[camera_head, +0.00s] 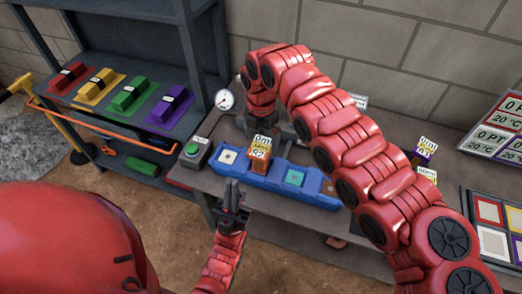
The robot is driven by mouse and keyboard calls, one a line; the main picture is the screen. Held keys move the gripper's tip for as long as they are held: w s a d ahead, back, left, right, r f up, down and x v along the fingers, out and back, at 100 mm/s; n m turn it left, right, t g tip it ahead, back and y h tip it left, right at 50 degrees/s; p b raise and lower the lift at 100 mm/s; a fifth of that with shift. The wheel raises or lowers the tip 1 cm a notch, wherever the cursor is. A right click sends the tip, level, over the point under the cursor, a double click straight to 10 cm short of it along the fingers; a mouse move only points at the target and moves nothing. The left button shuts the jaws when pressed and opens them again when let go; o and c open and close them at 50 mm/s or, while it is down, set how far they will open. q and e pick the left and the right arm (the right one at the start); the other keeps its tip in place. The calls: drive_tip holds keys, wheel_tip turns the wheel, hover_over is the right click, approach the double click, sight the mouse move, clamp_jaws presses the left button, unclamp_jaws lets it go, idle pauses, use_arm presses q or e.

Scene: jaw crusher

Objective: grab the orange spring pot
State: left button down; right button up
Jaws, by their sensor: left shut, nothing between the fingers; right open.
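The orange spring pot (259,160) stands upright on the blue rack (318,193), with a yellow and white label on top. My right arm arches in from the right, and my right gripper (264,125) points down just behind the pot, its dark fingers open and partly hidden. I cannot tell whether it touches the pot. My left gripper (232,196) is shut and empty, pointing up in front of the rack, a little left of and below the pot.
A green button box (193,152) and a round gauge (224,99) are left of the rack. A shelf (60,98) at left holds red, yellow, green and purple blocks. Labelled pots (424,152) and a tray of coloured squares (490,211) are at right, partly behind my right arm.

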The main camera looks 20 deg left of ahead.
sight(261, 146)
drive_tip(key=shift+f, duration=0.95)
drive_tip(key=shift+f+p, duration=0.25)
drive_tip(key=shift+p, duration=0.15)
drive_tip(key=f+p, duration=0.1)
drive_tip(key=f, duration=0.1)
drive_tip(key=f+p, duration=0.1)
drive_tip(key=f, duration=0.1)
drive_tip(key=shift+w+a+f, duration=0.1)
drive_tip(key=shift+w+a, duration=0.05)
drive_tip(key=shift+w, duration=0.25)
drive_tip(key=shift+f, duration=0.45)
drive_tip(key=shift+c, duration=0.3)
drive_tip(key=c, duration=1.4)
drive_tip(key=shift+o, duration=0.2)
drive_tip(key=shift+r, duration=0.1)
